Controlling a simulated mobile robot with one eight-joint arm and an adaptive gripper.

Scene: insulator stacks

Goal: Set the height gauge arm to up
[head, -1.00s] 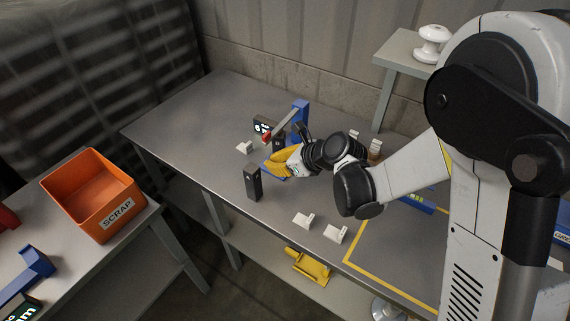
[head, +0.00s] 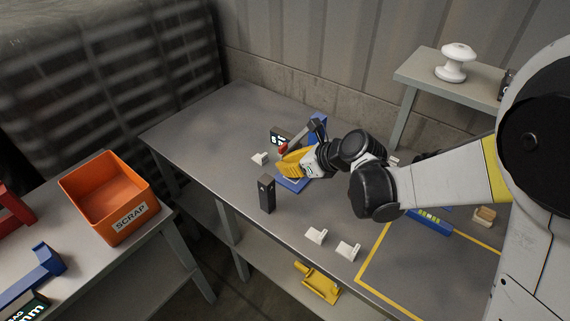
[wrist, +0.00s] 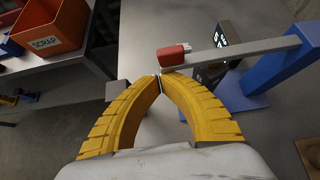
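The height gauge has a blue post (head: 318,127) and a blue base (head: 292,186). Its grey arm slants down to the left from the post to a red tip (head: 283,149). In the wrist view the grey arm (wrist: 235,52) reaches left from the blue post (wrist: 275,75) to the red tip (wrist: 173,55). My gripper (wrist: 159,76) has yellow fingers whose tips meet with nothing visible between them. The fingertips are right by the arm's red end, and I cannot tell whether they touch it. In the head view my gripper (head: 281,167) is just below the red tip.
A dark upright block (head: 267,196) stands in front of the gauge. A digital display (head: 279,137) is behind the arm. White small parts (head: 316,236) lie near the front edge. An orange SCRAP bin (head: 108,198) is on the left table. The bench's far left is clear.

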